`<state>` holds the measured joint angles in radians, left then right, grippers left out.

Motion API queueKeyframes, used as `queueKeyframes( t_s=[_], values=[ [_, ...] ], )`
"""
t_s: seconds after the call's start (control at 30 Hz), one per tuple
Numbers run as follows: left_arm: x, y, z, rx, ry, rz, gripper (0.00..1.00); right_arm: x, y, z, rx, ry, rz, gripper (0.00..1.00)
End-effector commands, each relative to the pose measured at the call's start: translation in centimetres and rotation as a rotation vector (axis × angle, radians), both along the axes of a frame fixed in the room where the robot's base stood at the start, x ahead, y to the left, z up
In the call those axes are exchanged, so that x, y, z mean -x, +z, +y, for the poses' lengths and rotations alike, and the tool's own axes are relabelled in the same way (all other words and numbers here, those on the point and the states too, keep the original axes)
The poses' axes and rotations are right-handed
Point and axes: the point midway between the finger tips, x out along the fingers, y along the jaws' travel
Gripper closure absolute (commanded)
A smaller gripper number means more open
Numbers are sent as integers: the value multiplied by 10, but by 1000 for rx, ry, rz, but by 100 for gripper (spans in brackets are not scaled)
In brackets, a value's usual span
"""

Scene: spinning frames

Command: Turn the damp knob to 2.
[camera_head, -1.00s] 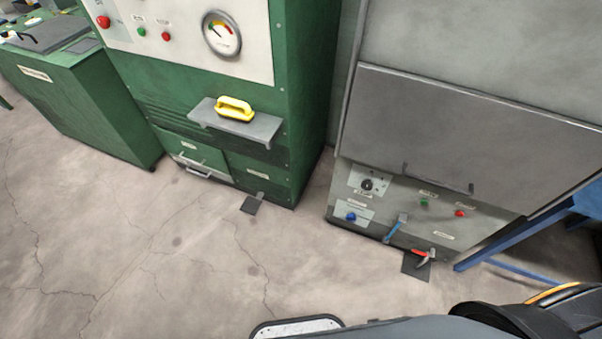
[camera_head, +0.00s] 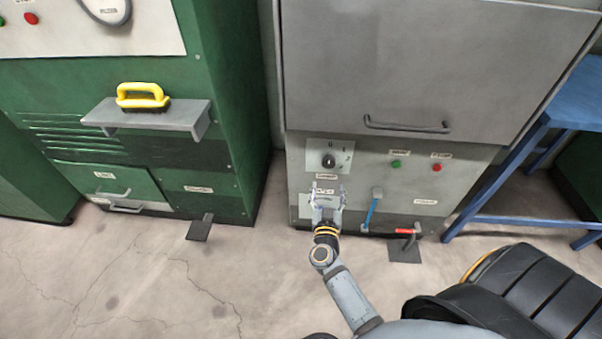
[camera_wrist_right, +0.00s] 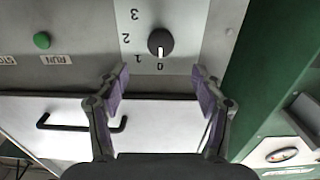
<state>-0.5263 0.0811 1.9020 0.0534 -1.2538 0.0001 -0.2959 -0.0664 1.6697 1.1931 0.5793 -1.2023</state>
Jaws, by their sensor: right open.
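The damp knob (camera_head: 328,161) is a dark round knob on a pale dial plate (camera_head: 345,148) on the grey machine's lower front. In the right wrist view, where the lettering appears upside down, the knob (camera_wrist_right: 160,42) has a white mark pointing at 0. The numbers 1, 2 and 3 run around its left side. My right gripper (camera_head: 327,187) is open and empty, just below the knob in the head view. In the right wrist view its fingers (camera_wrist_right: 157,75) are spread wide, apart from the knob. My left gripper is not in view.
A green button (camera_head: 396,164) and a red button (camera_head: 437,167) sit right of the dial. A blue-handled lever (camera_head: 371,208) and a red-handled lever (camera_head: 406,231) are lower. A handle (camera_head: 407,126) projects above. A blue stand (camera_head: 500,190) is at right.

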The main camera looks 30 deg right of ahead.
Motion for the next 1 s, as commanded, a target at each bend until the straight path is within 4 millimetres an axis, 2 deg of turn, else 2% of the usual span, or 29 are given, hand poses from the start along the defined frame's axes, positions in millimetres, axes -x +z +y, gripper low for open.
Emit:
queueKeyframes(
  t_s=[0.13,0.23,0.4,0.53,0.7,0.93,0.97,1.0],
  values=[
    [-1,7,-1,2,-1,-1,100,-13,1,-7,1,3,-3,32],
    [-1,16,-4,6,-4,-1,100,-30,1,-17,3,4,-4,32],
    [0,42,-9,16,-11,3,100,-62,-1,-36,2,5,-3,32],
    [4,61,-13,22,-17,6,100,-79,-1,-47,1,5,0,32],
    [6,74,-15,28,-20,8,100,-89,0,-54,0,4,1,32],
    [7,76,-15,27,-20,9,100,-90,1,-54,0,5,2,32],
    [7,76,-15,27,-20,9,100,-90,1,-54,0,5,2,34],
    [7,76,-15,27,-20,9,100,-90,1,-54,0,5,1,39]
  ],
)
